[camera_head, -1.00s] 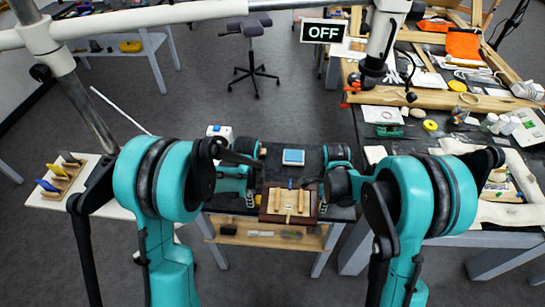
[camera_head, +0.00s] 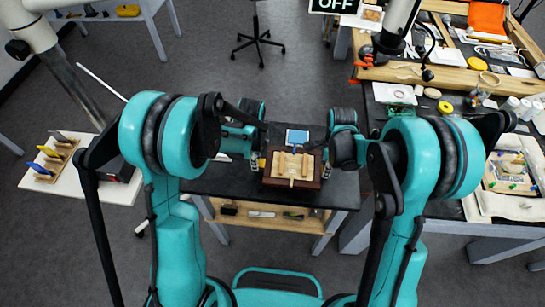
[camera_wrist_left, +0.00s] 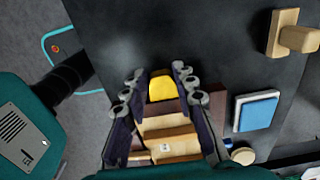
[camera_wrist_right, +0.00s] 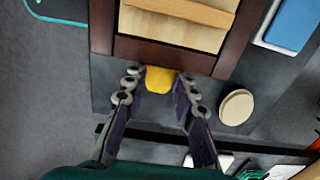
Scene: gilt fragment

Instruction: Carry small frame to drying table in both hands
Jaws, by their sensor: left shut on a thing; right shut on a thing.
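The small frame (camera_head: 271,181) is dark red-brown with a pale wooden panel and bars on it. It is over the black table (camera_head: 225,181) ahead; I cannot tell whether it touches the top. My left gripper (camera_head: 263,161) is at its left side. In the left wrist view its fingers (camera_wrist_left: 162,92) are closed about a yellow piece (camera_wrist_left: 162,87) by the frame. My right gripper (camera_head: 326,166) is at the right side. In the right wrist view its fingers (camera_wrist_right: 160,84) flank another yellow piece (camera_wrist_right: 160,79) at the frame's edge (camera_wrist_right: 165,55).
A blue-topped block (camera_head: 297,137) sits just behind the frame. A round wooden piece (camera_wrist_right: 237,107) lies near the right gripper. A cluttered bench (camera_head: 450,78) stands at right. A white side table (camera_head: 98,190) with a coloured-tool rack is at left.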

